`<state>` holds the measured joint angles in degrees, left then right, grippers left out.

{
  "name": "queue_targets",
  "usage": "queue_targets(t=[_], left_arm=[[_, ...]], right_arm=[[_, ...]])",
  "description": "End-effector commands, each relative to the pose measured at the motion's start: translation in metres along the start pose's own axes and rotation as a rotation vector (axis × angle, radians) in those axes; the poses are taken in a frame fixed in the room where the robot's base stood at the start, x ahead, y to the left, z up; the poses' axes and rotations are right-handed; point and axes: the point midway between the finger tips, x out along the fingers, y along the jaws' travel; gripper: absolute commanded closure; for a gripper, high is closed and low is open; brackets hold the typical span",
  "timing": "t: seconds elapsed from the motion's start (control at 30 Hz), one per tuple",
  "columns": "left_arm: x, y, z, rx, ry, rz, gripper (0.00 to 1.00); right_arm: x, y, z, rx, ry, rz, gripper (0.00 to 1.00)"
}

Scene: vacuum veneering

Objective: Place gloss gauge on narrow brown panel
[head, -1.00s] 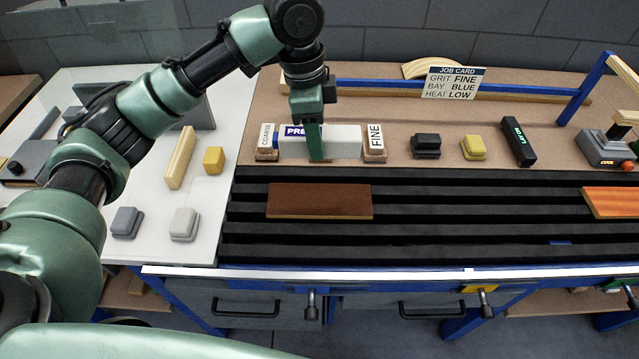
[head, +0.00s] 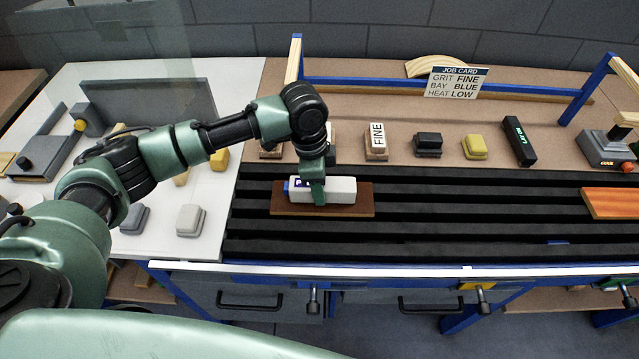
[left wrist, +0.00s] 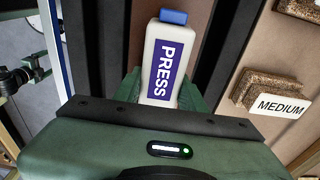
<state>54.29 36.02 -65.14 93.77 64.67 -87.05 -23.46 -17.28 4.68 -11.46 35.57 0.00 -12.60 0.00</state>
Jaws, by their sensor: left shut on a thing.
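A long white block with a blue end and a PRESS label (head: 340,190), apparently the gloss gauge, is in my left gripper (head: 317,195). In the left wrist view the gauge (left wrist: 163,62) points away between the two green fingers, which are shut on its sides. In the head view it lies lengthwise over the narrow brown panel (head: 364,202), within the panel's length. I cannot tell whether it touches the panel. The panel lies on the black slatted bed and is partly hidden by the gauge and fingers. My right gripper is not in view.
Behind the bed are a FINE block (head: 376,141), a black block (head: 428,145), a yellow block (head: 474,147) and a black bar with green lettering (head: 519,141). An orange panel (head: 612,203) lies at right. The bed's middle (head: 470,210) is clear.

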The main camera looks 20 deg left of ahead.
Motion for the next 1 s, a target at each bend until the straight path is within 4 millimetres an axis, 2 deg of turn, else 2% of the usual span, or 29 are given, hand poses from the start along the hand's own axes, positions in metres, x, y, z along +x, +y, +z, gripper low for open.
queue_targets(t=[0.23, 0.27, 0.33, 0.73, 0.87, 1.0], left_arm=[[0.001, 0.000, 0.000, 0.000, 0.001, 0.001, 1.00], [0.002, 0.000, 0.000, 0.000, 0.000, 0.001, 0.57], [0.002, 0.000, 0.000, 0.000, 0.000, 0.001, 0.38], [-0.003, -0.001, 0.000, 0.000, 0.001, -0.002, 0.38], [-0.020, -0.001, -0.001, 0.000, 0.002, -0.002, 0.38], [-0.051, -0.001, -0.001, 0.001, 0.002, -0.004, 0.38]], right_arm=[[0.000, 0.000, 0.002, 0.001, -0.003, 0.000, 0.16], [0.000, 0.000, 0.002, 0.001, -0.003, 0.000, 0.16], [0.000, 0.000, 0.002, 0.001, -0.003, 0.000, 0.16], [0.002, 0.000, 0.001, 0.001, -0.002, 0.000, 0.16], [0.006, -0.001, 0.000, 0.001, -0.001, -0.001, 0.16], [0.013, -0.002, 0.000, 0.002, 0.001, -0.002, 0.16]])
